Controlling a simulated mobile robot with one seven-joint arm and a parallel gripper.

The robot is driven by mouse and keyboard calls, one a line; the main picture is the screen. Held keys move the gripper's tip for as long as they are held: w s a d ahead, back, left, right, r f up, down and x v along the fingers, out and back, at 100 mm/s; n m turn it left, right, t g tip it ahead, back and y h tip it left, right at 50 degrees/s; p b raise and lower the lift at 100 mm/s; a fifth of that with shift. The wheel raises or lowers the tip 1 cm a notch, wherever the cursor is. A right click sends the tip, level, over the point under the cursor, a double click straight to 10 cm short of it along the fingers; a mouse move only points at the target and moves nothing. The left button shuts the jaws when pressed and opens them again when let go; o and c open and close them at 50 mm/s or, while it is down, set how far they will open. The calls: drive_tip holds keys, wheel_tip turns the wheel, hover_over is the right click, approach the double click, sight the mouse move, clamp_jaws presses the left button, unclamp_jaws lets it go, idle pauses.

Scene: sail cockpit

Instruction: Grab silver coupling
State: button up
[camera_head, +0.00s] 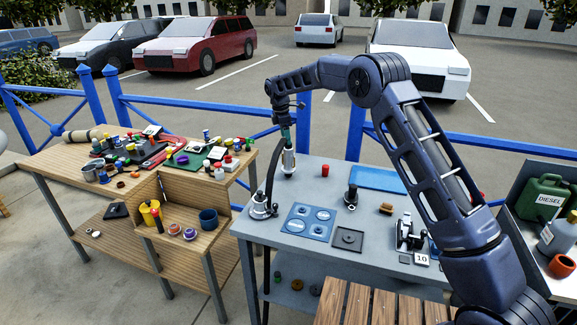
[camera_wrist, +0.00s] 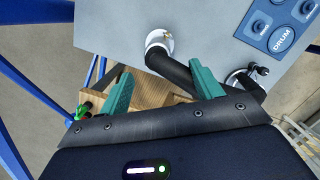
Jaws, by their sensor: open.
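The silver coupling (camera_head: 288,160) stands upright near the back left edge of the grey-blue table, just below my gripper (camera_head: 286,136). In the wrist view the coupling (camera_wrist: 157,42) is seen from above on a pale round base, beyond my gripper (camera_wrist: 163,82). A black hose (camera_wrist: 178,70) runs from it back to the right, passing behind the right finger. The teal fingers are spread apart with nothing held between them. I cannot tell the exact gap between fingertips and coupling.
A silver fitting (camera_head: 262,207) stands at the table's left corner, with a black hose beside it. A blue panel (camera_head: 308,222), a red cap (camera_head: 325,170) and a black-topped fitting (camera_head: 351,196) lie to the right. A cluttered wooden bench (camera_head: 200,225) stands left. A blue railing (camera_head: 357,130) runs behind.

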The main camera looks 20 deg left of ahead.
sight(288, 147)
drive_tip(key=f, duration=0.6)
drive_tip(key=w+d+f, duration=0.1)
drive_tip(key=f, duration=0.2)
drive_tip(key=shift+w+r, duration=0.1)
clamp_jaws()
